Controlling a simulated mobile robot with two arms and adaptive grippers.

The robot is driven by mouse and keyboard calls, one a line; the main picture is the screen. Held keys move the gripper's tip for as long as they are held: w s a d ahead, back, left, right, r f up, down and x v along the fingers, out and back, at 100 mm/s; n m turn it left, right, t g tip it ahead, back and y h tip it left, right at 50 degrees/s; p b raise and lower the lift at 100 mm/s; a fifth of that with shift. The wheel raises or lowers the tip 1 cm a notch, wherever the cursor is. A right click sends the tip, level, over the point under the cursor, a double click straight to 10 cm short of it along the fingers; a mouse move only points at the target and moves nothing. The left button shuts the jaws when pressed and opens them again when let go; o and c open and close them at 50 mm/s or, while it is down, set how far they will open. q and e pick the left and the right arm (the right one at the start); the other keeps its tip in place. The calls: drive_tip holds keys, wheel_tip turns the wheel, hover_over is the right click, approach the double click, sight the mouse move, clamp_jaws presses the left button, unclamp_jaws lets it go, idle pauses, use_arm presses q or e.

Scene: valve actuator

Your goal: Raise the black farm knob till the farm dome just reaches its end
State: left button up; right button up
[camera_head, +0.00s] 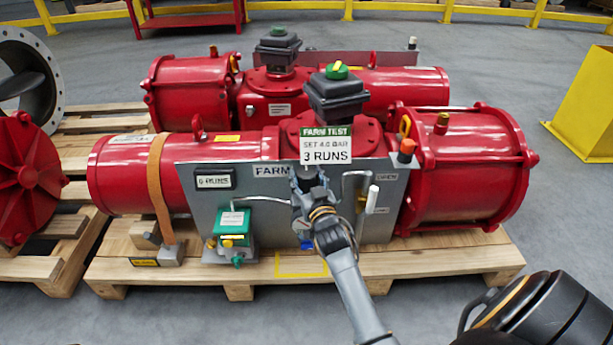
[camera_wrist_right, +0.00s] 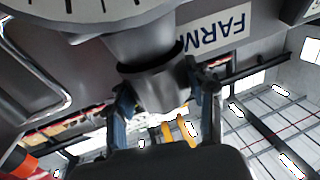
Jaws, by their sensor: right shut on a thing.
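My right gripper (camera_head: 308,188) is at the front of the grey FARM panel (camera_head: 272,205). In the right wrist view, the gripper (camera_wrist_right: 162,98) is shut around a dark round knob (camera_wrist_right: 152,82), one finger on each side. In the head view the gripper hides this knob. A green dome with a yellow mark (camera_head: 337,71) sits on the dark box (camera_head: 336,97) above the front red actuator. Its exact angle is hard to read. My left gripper is not in view.
A white FARM TEST card (camera_head: 325,147) reads "SET 4.0 BAR, 3 RUNS". A counter (camera_head: 215,180) reads "0 RUNS". A round gauge face (camera_wrist_right: 95,12) with ticks shows partly in the wrist view. A white-tipped lever (camera_head: 372,198) stands right of the gripper.

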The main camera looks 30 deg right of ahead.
drive_tip(key=shift+r, duration=0.1)
drive_tip(key=o, duration=1.2)
drive_tip(key=shift+s, duration=0.1)
drive_tip(key=shift+s+a, duration=0.15)
drive_tip(key=shift+s, duration=0.15)
drive_tip(key=v, duration=1.1)
drive_tip(key=shift+s, duration=0.1)
